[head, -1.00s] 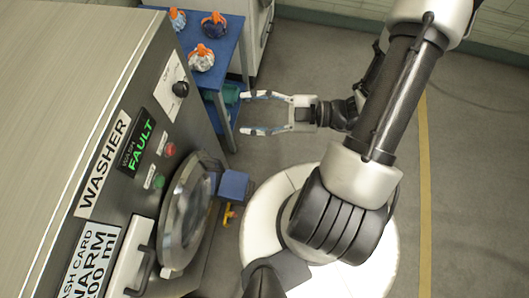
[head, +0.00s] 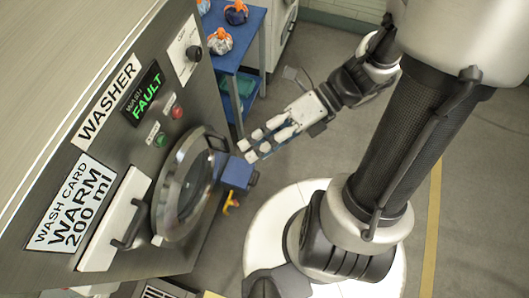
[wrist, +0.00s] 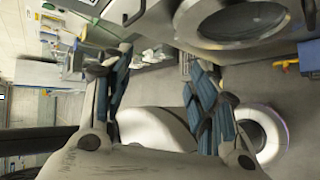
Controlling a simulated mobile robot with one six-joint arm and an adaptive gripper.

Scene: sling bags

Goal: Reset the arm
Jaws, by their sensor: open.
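My arm reaches from the right side of the head view. My gripper (head: 249,150) is open and empty, its fingers pointing down and left beside the washer's round door (head: 187,185). It appears apart from the door, though the exact gap is hard to judge from above. In the wrist view, my gripper's two blue-grey padded fingers (wrist: 162,60) stand apart with nothing between them. The washer (head: 120,150) fills the left of the head view, with its display (head: 142,94) reading FAULT.
A blue table (head: 250,45) with several orange-tied bundles (head: 219,40) stands behind the washer. A blue block-like part (head: 238,173) and a yellow piece (head: 231,203) sit beside the door. Grey floor (head: 480,180) is open at the right.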

